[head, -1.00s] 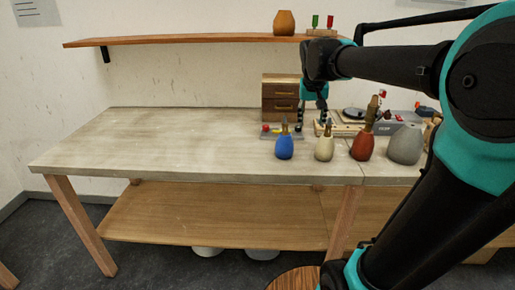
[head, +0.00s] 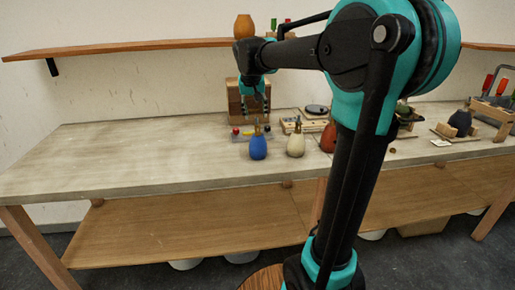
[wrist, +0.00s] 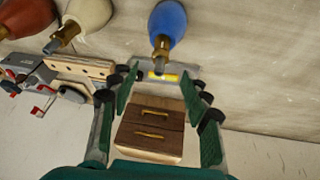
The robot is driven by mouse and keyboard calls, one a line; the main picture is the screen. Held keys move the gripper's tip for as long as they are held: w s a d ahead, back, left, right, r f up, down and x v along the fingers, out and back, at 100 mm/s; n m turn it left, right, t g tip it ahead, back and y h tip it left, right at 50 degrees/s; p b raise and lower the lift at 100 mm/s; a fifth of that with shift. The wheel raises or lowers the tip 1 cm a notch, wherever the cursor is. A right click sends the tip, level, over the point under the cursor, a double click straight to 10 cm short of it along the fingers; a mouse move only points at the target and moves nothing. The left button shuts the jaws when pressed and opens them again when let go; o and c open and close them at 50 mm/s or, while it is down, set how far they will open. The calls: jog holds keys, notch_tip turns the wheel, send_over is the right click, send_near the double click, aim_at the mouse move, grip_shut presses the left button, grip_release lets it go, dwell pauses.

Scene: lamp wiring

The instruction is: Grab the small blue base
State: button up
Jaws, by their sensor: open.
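The small blue base (head: 258,148) is a bright blue, rounded lamp body with a brass-coloured neck. It stands upright near the front middle of the workbench (head: 130,165). In the wrist view the blue base (wrist: 168,22) is at the top centre, neck pointing down in the picture. My gripper (head: 255,106) is behind and above it in the head view. In the wrist view my gripper (wrist: 166,78) is open and empty, its fingers spread left and right. The blue base lies beyond the fingertips, not between them.
A cream base (head: 295,146) and a red base (head: 328,138) stand right of the blue one. A wooden drawer box (wrist: 150,135) stands behind, under the wall shelf (head: 130,48). The bench's left side is clear.

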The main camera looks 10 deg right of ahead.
aim_at(257, 122)
jog(key=shift+s+x, duration=0.15)
jog(key=shift+x, duration=1.7)
jog(key=shift+s+x, duration=0.1)
jog(key=shift+x, duration=1.75)
grip_shut()
